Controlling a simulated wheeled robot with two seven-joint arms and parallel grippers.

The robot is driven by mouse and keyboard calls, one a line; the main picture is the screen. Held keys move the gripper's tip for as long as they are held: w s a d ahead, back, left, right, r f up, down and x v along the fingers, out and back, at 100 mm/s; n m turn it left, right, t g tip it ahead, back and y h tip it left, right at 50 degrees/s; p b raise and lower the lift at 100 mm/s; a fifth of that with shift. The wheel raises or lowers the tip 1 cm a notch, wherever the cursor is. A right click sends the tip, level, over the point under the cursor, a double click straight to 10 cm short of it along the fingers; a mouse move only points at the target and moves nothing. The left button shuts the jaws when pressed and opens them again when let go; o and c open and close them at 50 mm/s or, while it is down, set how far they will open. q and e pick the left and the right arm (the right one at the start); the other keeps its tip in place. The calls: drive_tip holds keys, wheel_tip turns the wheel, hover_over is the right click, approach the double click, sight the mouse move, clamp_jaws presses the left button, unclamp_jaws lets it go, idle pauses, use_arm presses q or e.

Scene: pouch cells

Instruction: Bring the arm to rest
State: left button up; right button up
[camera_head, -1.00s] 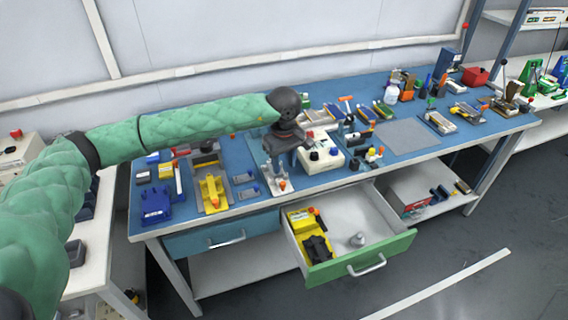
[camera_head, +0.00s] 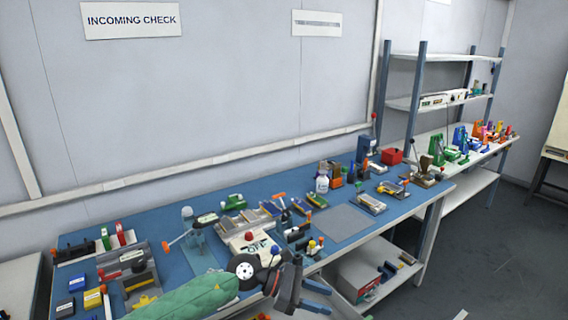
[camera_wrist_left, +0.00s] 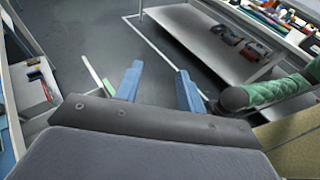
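My left gripper (camera_head: 328,300) is at the bottom of the head view, in front of the workbench's front edge. Its two blue fingers are apart with nothing between them. The green-sleeved left arm (camera_head: 190,300) comes in low from the left. In the left wrist view the open, empty gripper (camera_wrist_left: 160,68) points over grey floor.
The blue-topped workbench (camera_head: 343,223) holds trays, tools and a white device (camera_head: 248,240) close behind the arm. A shelving unit (camera_head: 440,57) stands at the right. Open floor (camera_wrist_left: 95,35) lies below the gripper.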

use_arm(q)
wheel_tip(320, 180, up, 4)
drive_tip(key=w+d+r+n+t+h, duration=0.1)
drive_tip(key=d+n+t+h, duration=0.1)
drive_tip(key=n+t+h, duration=0.6)
drive_tip(key=w+a+f+n+t+y, duration=0.35)
drive_tip(key=a+n+t+y, duration=0.2)
drive_tip(key=n, duration=0.65)
drive_tip(key=w+a+f+n+t+y, duration=0.2)
drive_tip(key=a+f+n+t+y, duration=0.35)
drive_tip(key=n, duration=0.75)
drive_tip(key=s+a+f+n+g+y, duration=0.2)
drive_tip(key=s+a+f+n+y, duration=0.1)
drive_tip(key=a+f+n+y, duration=0.4)
drive_tip(key=s+a+f+n+g+y, duration=0.1)
drive_tip(key=s+a+f+n+y, duration=0.25)
drive_tip(key=f, duration=0.55)
drive_tip(key=s+a+f+n+g, duration=0.2)
drive_tip(key=s+f+n+g, duration=0.3)
drive_tip(key=s+f, duration=0.4)
drive_tip(key=s+a+f+n+g, duration=0.2)
drive_tip(key=s+f+n+g, duration=0.3)
drive_tip(key=s, duration=1.4)
wheel_tip(320, 180, down, 4)
drive_tip(key=shift+s+a+f+g, duration=0.15)
drive_tip(key=shift+s+a+g, duration=0.2)
drive_tip(key=shift+g, duration=0.85)
